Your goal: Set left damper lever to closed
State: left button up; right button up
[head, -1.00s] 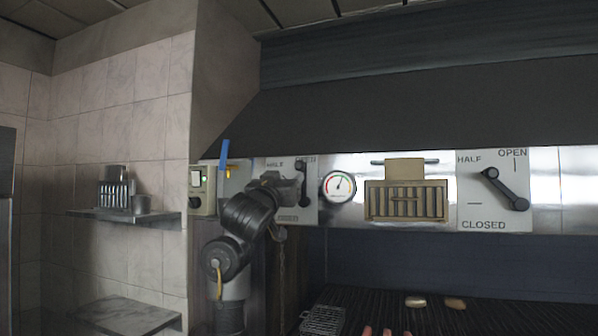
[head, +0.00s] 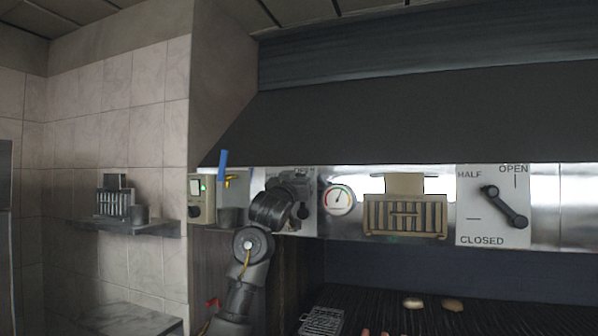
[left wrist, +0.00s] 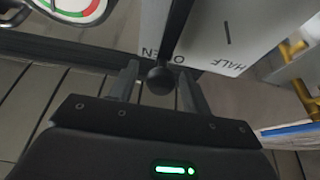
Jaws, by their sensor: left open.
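The left damper plate (head: 307,224) is white and sits on the hood front, partly hidden behind my left arm. Its dark lever pivot (head: 303,213) shows at the lower right. In the left wrist view the lever is a dark rod with a round knob (left wrist: 160,80), beside the OPEN lettering. My left gripper (left wrist: 161,84) is open, its two fingers on either side of the knob; I cannot tell whether they touch it. In the head view my left gripper (head: 299,183) covers the upper part of the plate. My right gripper is not in view.
A gauge (head: 339,200) and a slotted beige vent (head: 405,216) are to the right. The right damper lever (head: 505,206) points to HALF. A switch box (head: 201,199) and a blue-handled item (head: 222,164) are left. The grill grate (head: 380,312) lies below.

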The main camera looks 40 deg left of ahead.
pick_arm(q)
jog(key=shift+a, duration=0.1)
grip_shut()
dwell(0.3)
